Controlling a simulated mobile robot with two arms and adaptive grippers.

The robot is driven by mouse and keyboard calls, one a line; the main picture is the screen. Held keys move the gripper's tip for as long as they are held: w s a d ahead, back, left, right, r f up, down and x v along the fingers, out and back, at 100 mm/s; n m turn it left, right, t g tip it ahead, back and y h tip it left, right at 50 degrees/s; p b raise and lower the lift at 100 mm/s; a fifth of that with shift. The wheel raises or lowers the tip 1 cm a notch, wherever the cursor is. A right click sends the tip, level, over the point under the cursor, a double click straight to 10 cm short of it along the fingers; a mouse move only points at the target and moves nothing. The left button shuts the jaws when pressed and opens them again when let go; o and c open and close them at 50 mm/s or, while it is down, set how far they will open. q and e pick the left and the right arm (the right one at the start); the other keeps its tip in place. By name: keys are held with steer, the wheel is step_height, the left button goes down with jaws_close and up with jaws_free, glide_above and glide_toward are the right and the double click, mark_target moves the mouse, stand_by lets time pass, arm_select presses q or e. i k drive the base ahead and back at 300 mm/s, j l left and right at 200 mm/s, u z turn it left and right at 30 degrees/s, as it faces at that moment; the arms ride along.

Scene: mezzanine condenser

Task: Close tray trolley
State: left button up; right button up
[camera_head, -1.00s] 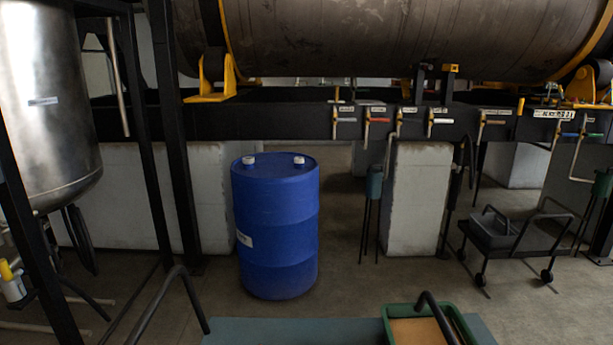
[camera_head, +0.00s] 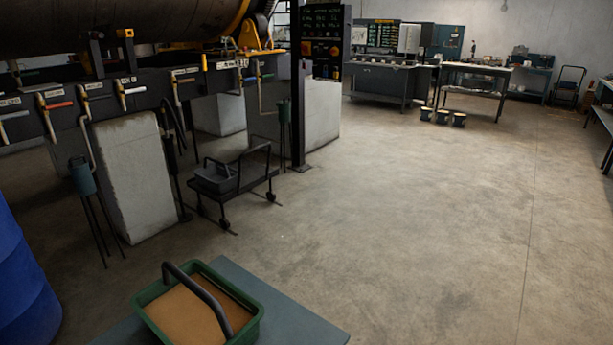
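A low dark trolley (camera_head: 250,188) on small wheels stands on the floor left of the middle, with a raised push bar at its right. A dark tray-like piece with a handle (camera_head: 214,176) sits on its top. Close in front, at the bottom of the view, a green tray (camera_head: 248,330) with a dark arched handle and tan contents rests on a flat blue-grey surface (camera_head: 300,325). Whether that surface belongs to a trolley cannot be told. Neither of my grippers is in view.
A blue drum (camera_head: 22,285) stands at the left edge. Grey concrete blocks (camera_head: 135,180) support the valve frame beside the trolley. A control panel (camera_head: 322,45), workbenches (camera_head: 475,80) and several small pots (camera_head: 442,116) are farther back. The floor (camera_head: 420,220) at the right is clear.

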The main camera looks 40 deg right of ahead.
mark_target(254, 174)
steer(key=z, duration=0.8)
steer(key=l, duration=0.45)
steer(key=i+l, duration=0.15)
steer(key=l, duration=0.2)
steer(key=i+l, duration=0.15)
steer(key=l, duration=0.25)
steer(key=i+l, duration=0.2)
steer(key=l, duration=0.15)
steer(key=i+l, duration=0.15)
steer(key=l, duration=0.25)
steer(key=i+l, duration=0.15)
steer(key=l, duration=0.2)
steer(key=i+l, duration=0.15)
steer(key=l, duration=0.25)
steer(key=i+l, duration=0.15)
steer(key=l, duration=0.2)
steer(key=i+l, duration=0.2)
steer(key=i, duration=0.2)
steer(key=i+l, duration=0.2)
steer(key=i, duration=0.2)
steer(key=i+l, duration=0.2)
steer(key=i, duration=0.2)
steer(key=i+j, duration=0.65)
steer(key=i+j+u, duration=0.1)
steer(key=i+j, duration=0.5)
steer(key=i, duration=0.15)
